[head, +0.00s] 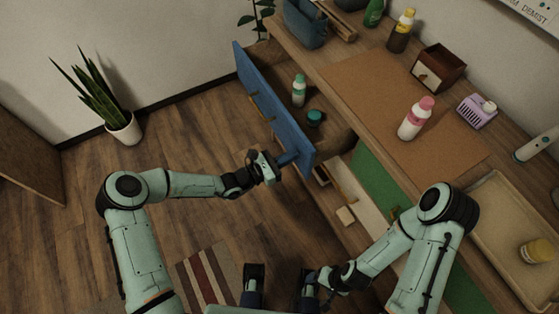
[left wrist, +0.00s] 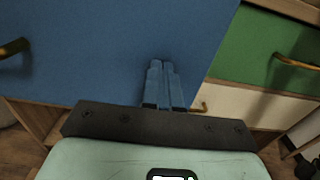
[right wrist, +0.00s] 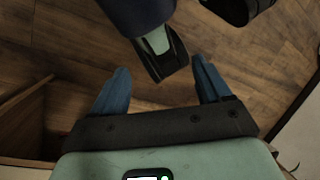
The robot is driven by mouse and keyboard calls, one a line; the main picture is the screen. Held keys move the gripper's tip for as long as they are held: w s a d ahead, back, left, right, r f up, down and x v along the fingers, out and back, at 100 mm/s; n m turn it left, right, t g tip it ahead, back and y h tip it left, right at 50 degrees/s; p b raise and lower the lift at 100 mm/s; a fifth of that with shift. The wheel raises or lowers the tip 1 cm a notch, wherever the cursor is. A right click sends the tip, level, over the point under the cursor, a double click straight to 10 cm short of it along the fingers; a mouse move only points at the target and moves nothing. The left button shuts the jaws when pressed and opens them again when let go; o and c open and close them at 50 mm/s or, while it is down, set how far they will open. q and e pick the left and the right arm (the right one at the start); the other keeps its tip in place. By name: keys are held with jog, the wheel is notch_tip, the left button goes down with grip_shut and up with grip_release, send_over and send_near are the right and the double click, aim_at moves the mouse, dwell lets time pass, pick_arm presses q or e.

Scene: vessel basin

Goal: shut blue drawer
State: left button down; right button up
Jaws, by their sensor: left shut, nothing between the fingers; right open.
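The blue drawer (head: 275,105) stands pulled out from the cabinet; its front panel also fills much of the left wrist view (left wrist: 90,45). A gold handle (left wrist: 15,47) shows on that panel at the left. Inside the drawer are a green-capped white bottle (head: 298,92) and a teal jar (head: 314,117). My left gripper (head: 291,158) is shut and empty, with its fingertips (left wrist: 162,64) at the near end of the blue front; I cannot tell whether they touch. My right gripper (right wrist: 158,85) is open and empty, low above the floor, away from the drawer.
A green drawer (head: 376,178) and a cream drawer front (head: 362,205) are beside the blue one. The worktop holds a pink-capped bottle (head: 415,120), a wooden box (head: 438,68), a purple container (head: 476,111) and a tray (head: 485,225). A potted plant (head: 122,127) stands on open floor at left.

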aim_at(334, 136)
pick_arm(q)
jog(key=b+x, duration=0.3)
jog(key=x, duration=1.2)
jog(key=shift+w+d, duration=0.25)
jog(key=shift+d, duration=0.05)
jog(key=shift+w+d, duration=0.1)
jog(key=shift+r, duration=0.15)
pick_arm(e)
jog(key=f, duration=0.1)
jog(key=w+f, duration=0.1)
jog(key=shift+a+f+t, duration=0.1)
jog(key=shift+f+t, duration=0.2)
jog(key=shift+f, duration=0.05)
pick_arm(q)
jog(key=shift+d+r, duration=0.15)
